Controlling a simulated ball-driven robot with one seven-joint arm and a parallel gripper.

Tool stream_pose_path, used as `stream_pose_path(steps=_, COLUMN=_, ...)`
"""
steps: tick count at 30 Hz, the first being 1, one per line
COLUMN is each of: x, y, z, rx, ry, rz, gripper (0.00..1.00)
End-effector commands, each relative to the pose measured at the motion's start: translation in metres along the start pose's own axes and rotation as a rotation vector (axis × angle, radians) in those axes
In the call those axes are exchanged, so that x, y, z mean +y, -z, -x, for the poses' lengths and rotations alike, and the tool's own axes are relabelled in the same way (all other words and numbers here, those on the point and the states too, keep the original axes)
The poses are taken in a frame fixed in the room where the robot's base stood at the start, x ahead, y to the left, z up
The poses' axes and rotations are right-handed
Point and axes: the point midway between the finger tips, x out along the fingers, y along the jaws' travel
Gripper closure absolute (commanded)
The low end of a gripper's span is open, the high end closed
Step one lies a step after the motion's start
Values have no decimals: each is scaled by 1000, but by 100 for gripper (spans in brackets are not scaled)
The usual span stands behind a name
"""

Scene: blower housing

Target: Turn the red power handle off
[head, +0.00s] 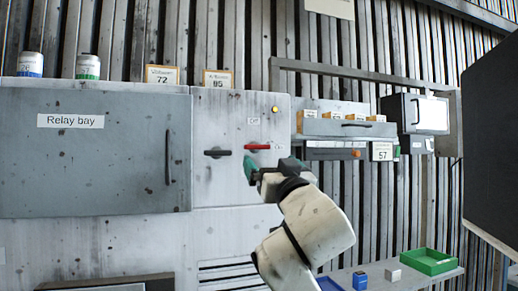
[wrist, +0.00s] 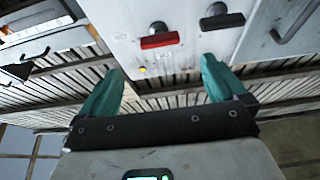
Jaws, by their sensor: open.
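The red power handle (head: 258,147) is on the pale cabinet panel and lies horizontal, with its right end by the "On" label (head: 279,147). An "Off" label (head: 253,121) sits above it. In the wrist view the red handle (wrist: 160,41) is beyond the fingertips, roughly between them sideways. My gripper (head: 258,167) is open and empty, just below the handle in the head view. In the wrist view its two green fingers (wrist: 160,70) are spread wide and appear apart from the handle.
A black handle (head: 217,153) sits left of the red one; it also shows in the wrist view (wrist: 222,21). A lit amber lamp (head: 275,109) is above. The Relay bay door (head: 90,150) is shut at left. A shelf unit (head: 345,125) and a green tray (head: 432,262) are at right.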

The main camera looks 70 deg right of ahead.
Motion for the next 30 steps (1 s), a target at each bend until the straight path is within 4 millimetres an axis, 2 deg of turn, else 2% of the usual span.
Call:
stream_pose_path(steps=9, x=1, y=2, z=-57, rx=-4, ry=-2, rz=3, gripper=2)
stream_pose_path(steps=15, x=1, y=0, z=-86, rx=-5, ry=-1, rz=1, gripper=2)
stream_pose_path(steps=21, x=0, y=-1, z=-98, rx=-4, ry=1, rz=-1, gripper=2)
stream_pose_path(steps=30, x=0, y=-2, z=-99, rx=-4, ry=1, rz=-1, gripper=3)
